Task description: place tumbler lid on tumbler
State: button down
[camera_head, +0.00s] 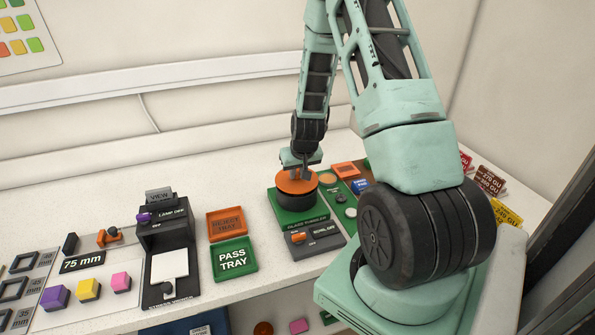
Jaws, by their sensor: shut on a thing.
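The orange round tumbler lid (289,185) is at the top of the dark cylindrical tumbler (297,200), covering its opening. The tumbler stands on a green base (296,220). My gripper (301,172) points down from above and is shut on the lid near its middle. The lid looks about level; whether it is fully seated or just above the rim cannot be told from this angle. My fingertips are small and partly hidden.
A switch box (313,240) sits in front of the tumbler. Left are the orange reject tray (228,224), green pass tray (234,258) and black stress viewer (168,240). Small items crowd the right, by a green board (342,199).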

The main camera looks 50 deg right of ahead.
jog(key=shift+f+b, duration=0.65)
jog(key=shift+f, duration=0.05)
jog(key=c, duration=1.3)
grip_release()
jog(key=shift+o, duration=0.2)
jog(key=b+v, duration=0.2)
jog(key=v, duration=1.5)
jog(key=shift+b, duration=0.35)
jog(key=shift+r, duration=0.15)
